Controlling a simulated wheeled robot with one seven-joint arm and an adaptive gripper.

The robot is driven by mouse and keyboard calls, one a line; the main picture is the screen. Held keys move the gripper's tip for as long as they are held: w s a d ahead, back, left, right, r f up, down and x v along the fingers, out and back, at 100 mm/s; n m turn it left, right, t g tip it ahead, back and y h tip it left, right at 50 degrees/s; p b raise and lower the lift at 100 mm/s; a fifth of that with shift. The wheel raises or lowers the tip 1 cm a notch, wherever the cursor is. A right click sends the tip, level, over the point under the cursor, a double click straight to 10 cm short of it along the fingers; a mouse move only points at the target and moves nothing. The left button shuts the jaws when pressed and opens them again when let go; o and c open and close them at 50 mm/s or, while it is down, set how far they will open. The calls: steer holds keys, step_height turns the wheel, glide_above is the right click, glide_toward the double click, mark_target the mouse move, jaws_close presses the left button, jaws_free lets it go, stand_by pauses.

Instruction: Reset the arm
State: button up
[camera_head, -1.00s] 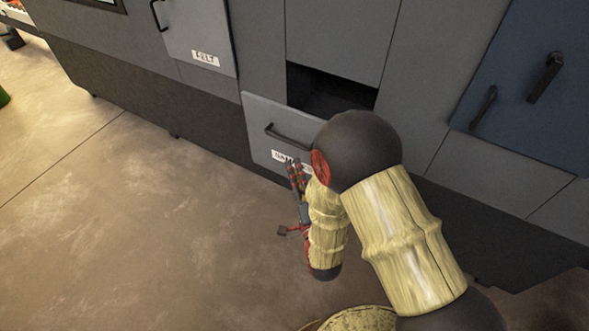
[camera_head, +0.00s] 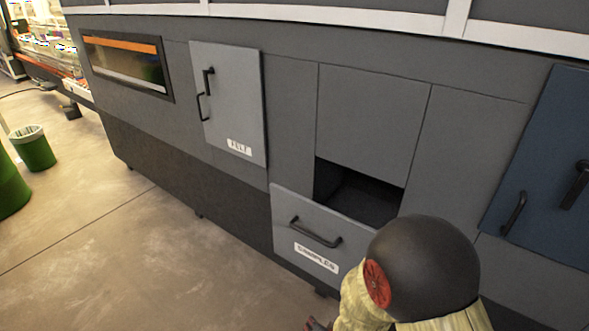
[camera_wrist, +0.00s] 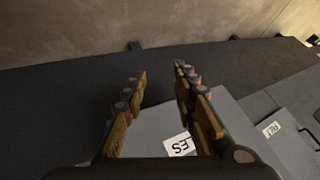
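My gripper (camera_wrist: 160,76) shows in the wrist view with its two fingers apart and nothing between them. In the head view only a small reddish part of it shows at the bottom edge, beside my arm, and the rest is out of frame. The grey drawer (camera_head: 283,212) with a dark handle and a white label stands pulled out, its dark inside showing behind the front. In the wrist view the drawer front (camera_wrist: 228,112) and part of its label lie behind my fingers. I cannot tell the exact gap between gripper and drawer.
A grey door (camera_head: 228,95) labelled FELT stands left of the drawer, and a blue panel (camera_head: 545,150) with two dark handles is at the right. A green bin (camera_head: 36,150) stands far left. The floor (camera_head: 130,265) in front of the cabinet is clear.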

steer(key=s+d+r+n+g+h, duration=0.1)
steer(key=s+d+r+n+g, duration=0.25)
steer(key=s+r, duration=0.55)
steer(key=s+d+r+n+g, duration=0.3)
steer(key=s+d+r, duration=0.15)
steer(key=r, duration=0.75)
steer(key=s+d+r+t, duration=0.1)
steer(key=d+r+t, duration=0.1)
steer(key=r, duration=0.5)
steer(key=s+d+r+m+t, duration=0.1)
steer(key=d+r+t, duration=0.1)
steer(key=r, duration=0.6)
steer(key=shift+s+h, duration=0.3)
steer(key=shift+s, duration=0.05)
